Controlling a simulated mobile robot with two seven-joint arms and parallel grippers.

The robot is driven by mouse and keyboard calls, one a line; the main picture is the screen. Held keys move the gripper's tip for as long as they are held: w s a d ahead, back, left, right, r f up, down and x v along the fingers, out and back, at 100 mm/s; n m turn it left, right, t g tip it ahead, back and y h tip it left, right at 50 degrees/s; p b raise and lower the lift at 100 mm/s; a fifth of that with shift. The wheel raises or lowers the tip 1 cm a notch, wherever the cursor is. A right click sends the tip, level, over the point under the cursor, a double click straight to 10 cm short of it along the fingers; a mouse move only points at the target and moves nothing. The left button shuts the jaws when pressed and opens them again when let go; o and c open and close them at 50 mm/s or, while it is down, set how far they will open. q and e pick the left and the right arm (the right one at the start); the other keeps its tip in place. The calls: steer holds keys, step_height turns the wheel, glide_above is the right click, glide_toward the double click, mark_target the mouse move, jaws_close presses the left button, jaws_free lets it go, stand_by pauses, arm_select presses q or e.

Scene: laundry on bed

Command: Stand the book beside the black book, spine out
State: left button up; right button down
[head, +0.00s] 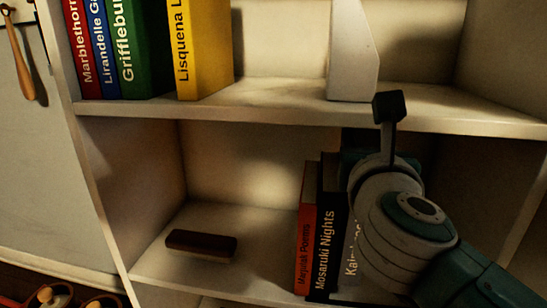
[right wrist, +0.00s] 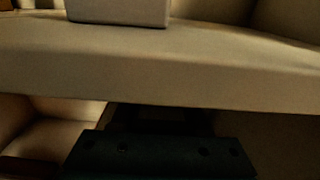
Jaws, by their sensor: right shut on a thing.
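The black book (head: 327,230), "Mosaruki Nights", stands upright on the lower shelf with its spine facing out. A red-orange book (head: 307,235) stands against its left side. A grey book (head: 351,250), its lettering starting "Kal", stands upright just right of the black book, spine out. My right arm covers much of it, so its base and any small gap are hard to judge. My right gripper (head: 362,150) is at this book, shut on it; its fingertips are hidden. In the right wrist view, the dark gripper body (right wrist: 160,155) sits below the shelf board. My left gripper is out of view.
The upper shelf board (head: 290,112) runs close above my right gripper. It carries several upright books (head: 205,50) at left and a white bookend (head: 352,60). A dark brown brush-like object (head: 201,243) lies on the lower shelf at left, with bare shelf between it and the books.

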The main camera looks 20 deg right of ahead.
steer(key=shift+f+b, duration=0.95)
steer(key=shift+f, duration=0.7)
